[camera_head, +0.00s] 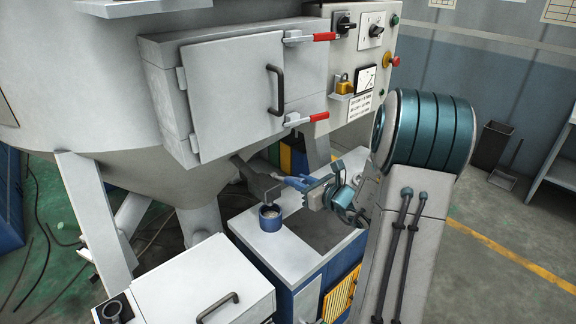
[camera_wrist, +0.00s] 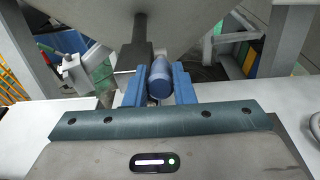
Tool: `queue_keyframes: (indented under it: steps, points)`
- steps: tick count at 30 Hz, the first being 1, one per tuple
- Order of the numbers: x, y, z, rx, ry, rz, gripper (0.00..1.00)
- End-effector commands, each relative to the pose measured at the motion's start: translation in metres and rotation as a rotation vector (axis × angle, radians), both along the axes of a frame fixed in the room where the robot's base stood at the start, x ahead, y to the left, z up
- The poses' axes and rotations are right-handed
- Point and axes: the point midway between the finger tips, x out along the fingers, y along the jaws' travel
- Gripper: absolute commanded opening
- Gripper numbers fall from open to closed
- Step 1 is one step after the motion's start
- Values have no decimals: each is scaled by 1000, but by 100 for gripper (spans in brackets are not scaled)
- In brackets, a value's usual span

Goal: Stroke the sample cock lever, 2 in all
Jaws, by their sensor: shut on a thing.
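The sample cock is a dark grey pipe fitting (camera_head: 256,181) under the cone of the big hopper, and its dark pipe (camera_wrist: 138,45) also shows in the wrist view. In the wrist view, the blue rounded end of the lever (camera_wrist: 160,79) lies between the two blue fingers of my gripper (camera_wrist: 158,88). My gripper (camera_head: 297,183) is shut on this lever end. In the head view the fingers hide most of the lever. A blue cup with pale contents (camera_head: 270,218) stands on the white cabinet top below the cock.
The white cabinet top (camera_head: 262,247) lies under my gripper. A grey box door with a dark handle (camera_head: 233,95) and red-gripped latches is above. A control panel (camera_head: 361,60) stands behind. A white lidded box (camera_head: 205,285) is at the front left.

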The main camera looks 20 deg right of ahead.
Motion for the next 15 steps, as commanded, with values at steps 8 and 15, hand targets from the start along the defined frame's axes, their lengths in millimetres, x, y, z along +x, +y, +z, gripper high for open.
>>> queue_keyframes:
  steps: [8,15]
  points:
    - [12,4,28,0,-9,2,0]
    - [13,4,28,1,-10,1,0]
